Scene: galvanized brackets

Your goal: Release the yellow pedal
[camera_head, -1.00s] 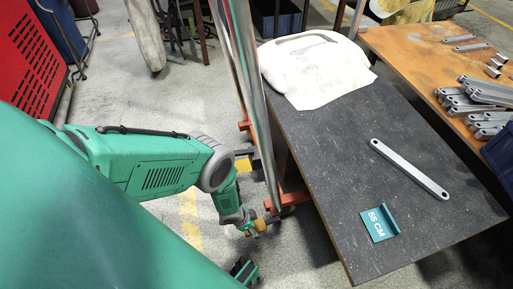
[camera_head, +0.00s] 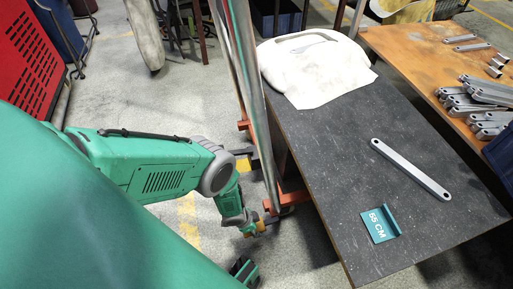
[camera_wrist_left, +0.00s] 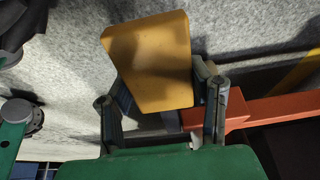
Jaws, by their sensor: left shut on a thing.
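The yellow pedal (camera_wrist_left: 150,62) is a flat yellow-orange plate, large in the left wrist view. It sits between the two fingers of my left gripper (camera_wrist_left: 162,108), which is shut on it. In the head view my left gripper (camera_head: 256,226) is low beside the table, close to the orange-red foot of a metal frame. The pedal is small there and partly hidden by the gripper. My right gripper cannot be made out.
An orange-red beam (camera_wrist_left: 270,110) runs right beside the gripper. The dark table (camera_head: 330,190) holds a grey bar (camera_head: 410,169), a teal "55 CM" marker (camera_head: 379,225) and a whitish cover (camera_head: 315,70). Several brackets (camera_head: 478,92) lie on the wooden table.

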